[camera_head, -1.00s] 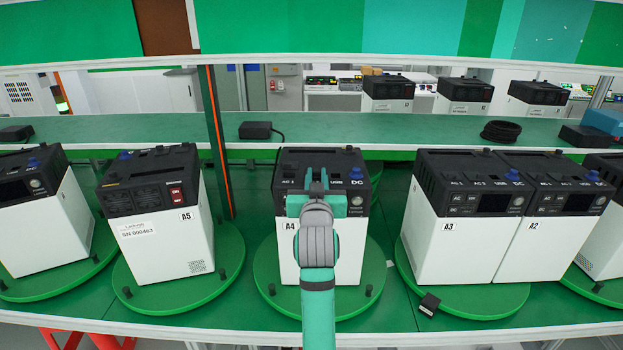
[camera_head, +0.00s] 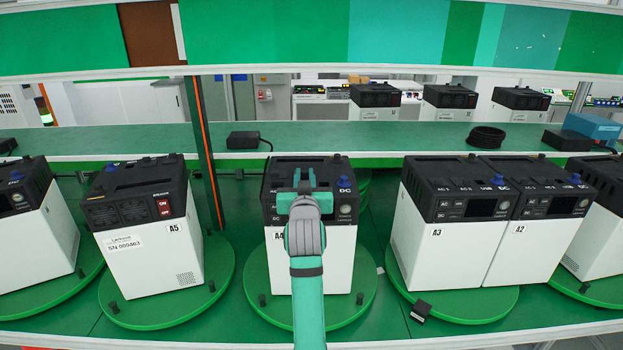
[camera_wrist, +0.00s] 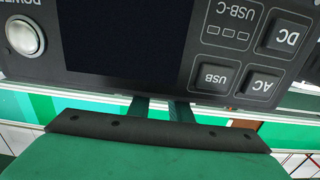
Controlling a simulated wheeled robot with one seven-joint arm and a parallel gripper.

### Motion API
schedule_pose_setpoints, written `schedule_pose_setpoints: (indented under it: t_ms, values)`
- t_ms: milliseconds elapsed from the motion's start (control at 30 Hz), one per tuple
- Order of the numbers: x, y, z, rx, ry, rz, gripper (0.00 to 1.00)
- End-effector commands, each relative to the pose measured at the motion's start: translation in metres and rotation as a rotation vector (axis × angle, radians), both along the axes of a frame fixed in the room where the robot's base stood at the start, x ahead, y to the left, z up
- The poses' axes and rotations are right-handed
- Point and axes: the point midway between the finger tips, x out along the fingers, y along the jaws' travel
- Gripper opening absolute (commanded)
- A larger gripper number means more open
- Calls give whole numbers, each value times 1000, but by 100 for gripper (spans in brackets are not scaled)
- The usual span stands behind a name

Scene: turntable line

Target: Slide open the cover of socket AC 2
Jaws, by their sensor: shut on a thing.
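The power unit A4 (camera_head: 335,262), a white box with a black top, stands on a round green turntable (camera_head: 258,298) in the middle of the head view. My gripper (camera_head: 304,180) is over its top, around the AC 2 place between the left end and the blue DC cap (camera_head: 344,181). It is shut on the AC 2 cover, which my fingers and hand hide. In the wrist view, my two fingers (camera_wrist: 164,108) reach past the edge of the upside-down front panel (camera_wrist: 110,45); their tips are hidden behind it.
Unit A5 (camera_head: 150,240) stands to the left, units A3 (camera_head: 436,243) and A2 (camera_head: 522,250) to the right, each on a turntable. A green shelf (camera_head: 350,138) with a black adapter (camera_head: 243,139) and a cable coil (camera_head: 486,137) runs behind.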

Motion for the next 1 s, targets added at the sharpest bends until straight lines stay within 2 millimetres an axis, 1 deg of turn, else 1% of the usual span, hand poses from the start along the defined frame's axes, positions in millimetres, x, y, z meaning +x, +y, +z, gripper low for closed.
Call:
schedule_pose_setpoints:
  t_ms: [200, 233, 267, 300, 667, 767, 833, 1000]
  values:
    - [1, 1, 1, 0, -1, 1, 0]
    - [1, 1, 1, 0, -1, 1, 20]
    - [1, 0, 1, 0, -2, 1, 28]
    - [1, 0, 1, 0, -2, 1, 37]
    - [-2, 1, 1, 0, -1, 1, 38]
    - [-11, 1, 0, 0, -1, 1, 38]
    - [-22, 0, 1, 0, -3, 1, 38]
    - [-54, 0, 0, 0, -2, 1, 38]
